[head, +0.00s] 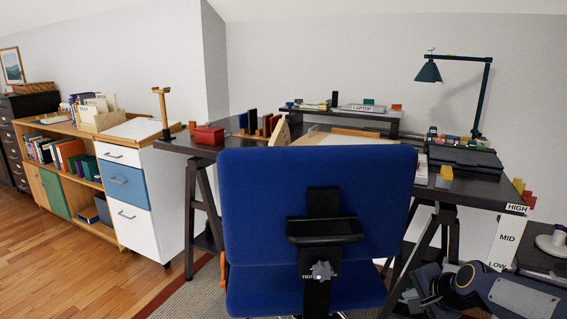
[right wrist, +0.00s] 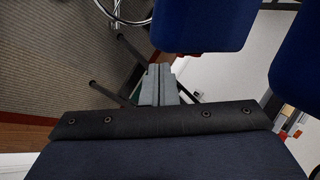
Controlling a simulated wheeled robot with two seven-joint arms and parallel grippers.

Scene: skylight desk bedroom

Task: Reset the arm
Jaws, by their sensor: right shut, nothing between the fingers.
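My right arm comes in at the lower right of the head view. Its gripper (head: 426,298) is low, to the right of the blue chair (head: 320,225) and below the desk top. In the right wrist view the grey fingers (right wrist: 158,84) are pressed together with nothing between them. Blue chair parts (right wrist: 200,25) show close by in that view. I cannot tell whether the arm touches the chair. My left arm and gripper are not in view.
The dark desk (head: 460,188) on trestle legs stands behind the chair, with a lamp (head: 430,72) and a red box (head: 208,135) on it. A white drawer unit (head: 150,215) and shelf stand left. Wooden floor (head: 60,285) is clear at lower left.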

